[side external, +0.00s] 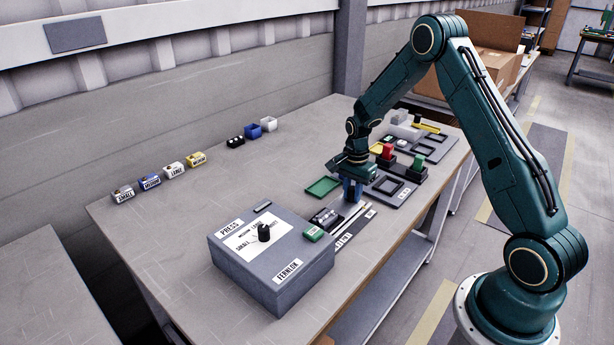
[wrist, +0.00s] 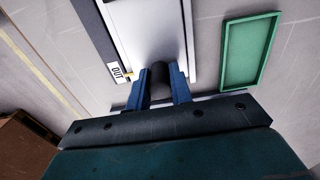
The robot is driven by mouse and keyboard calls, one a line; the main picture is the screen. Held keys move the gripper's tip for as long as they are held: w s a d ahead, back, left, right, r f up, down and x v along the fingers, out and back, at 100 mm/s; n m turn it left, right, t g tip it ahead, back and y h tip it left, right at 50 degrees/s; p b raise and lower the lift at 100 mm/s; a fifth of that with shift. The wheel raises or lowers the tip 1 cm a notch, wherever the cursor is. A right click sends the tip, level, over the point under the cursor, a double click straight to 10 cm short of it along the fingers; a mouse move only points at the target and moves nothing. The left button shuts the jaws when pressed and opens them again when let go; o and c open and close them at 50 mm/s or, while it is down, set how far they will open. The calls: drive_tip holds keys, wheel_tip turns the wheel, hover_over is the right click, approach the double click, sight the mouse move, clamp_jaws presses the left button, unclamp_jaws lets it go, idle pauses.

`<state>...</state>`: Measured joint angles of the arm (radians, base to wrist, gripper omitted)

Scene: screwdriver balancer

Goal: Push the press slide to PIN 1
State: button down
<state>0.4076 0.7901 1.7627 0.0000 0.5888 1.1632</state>
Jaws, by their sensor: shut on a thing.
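My gripper (wrist: 166,75) has its blue fingers on both sides of a dark, rounded knob (wrist: 163,76), closed on it. The knob stands at the near end of a pale slide track (wrist: 150,30) with raised rails, beside a label reading OUT (wrist: 117,72). In the side view my gripper (side external: 350,192) points down at the far end of the rails (side external: 343,222), which run from the grey press box (side external: 295,285). The knob is hidden there by the fingers. Small labels lie along the track (side external: 343,241); I cannot read a PIN 1 mark.
A green tray (side external: 323,187) lies close beside my gripper; it also shows in the wrist view (wrist: 248,52). Dark fixtures with red and green blocks (side external: 388,152) stand behind it. Labelled small boxes (side external: 149,181) line the left of the bench. The middle left bench is clear.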

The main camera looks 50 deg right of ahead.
sight(327, 214)
drive_tip(key=shift+a, duration=0.1)
idle(0.3)
drive_tip(key=shift+a, duration=6)
drive_tip(key=shift+d, duration=0.25)
drive_tip(key=c, duration=1.2)
unclamp_jaws()
drive_tip(key=shift+o, duration=0.2)
drive_tip(key=shift+r, duration=0.15)
drive_tip(key=shift+r, duration=3.35)
